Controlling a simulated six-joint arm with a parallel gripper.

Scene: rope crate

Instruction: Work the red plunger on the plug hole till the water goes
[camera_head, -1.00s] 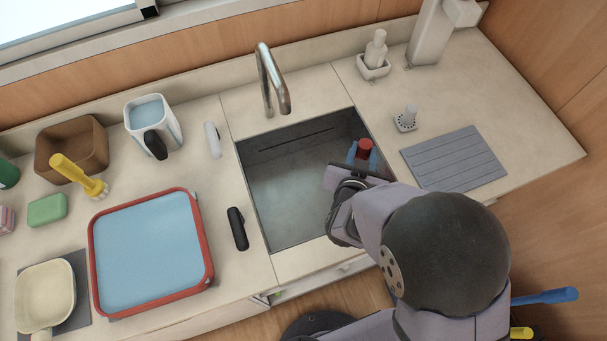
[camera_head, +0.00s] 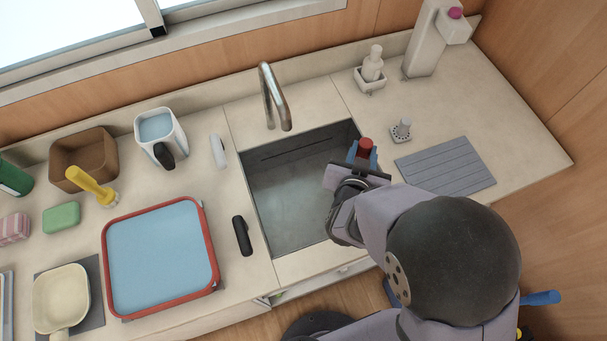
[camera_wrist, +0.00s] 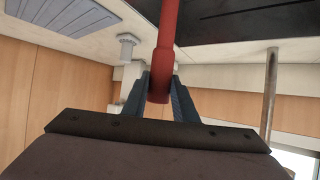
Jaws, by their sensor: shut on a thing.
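The red plunger's handle top (camera_head: 366,146) shows between the blue fingers of my gripper (camera_head: 362,155), over the right part of the sink (camera_head: 268,200). In the wrist view the red handle (camera_wrist: 165,50) runs between the two blue fingers (camera_wrist: 160,95), which are shut on it. The plunger's lower end is out of the wrist view and hidden behind my arm in the head view. The sink floor looks grey and murky; I cannot tell how much water stands in it. The plug hole is hidden.
A faucet (camera_head: 273,97) stands behind the sink. A grey strainer plug (camera_head: 401,130) and a ridged grey mat (camera_head: 446,167) lie to the right. A red-rimmed tray (camera_head: 207,245), a black handle (camera_head: 241,236) and a jug (camera_head: 161,138) stand to the left.

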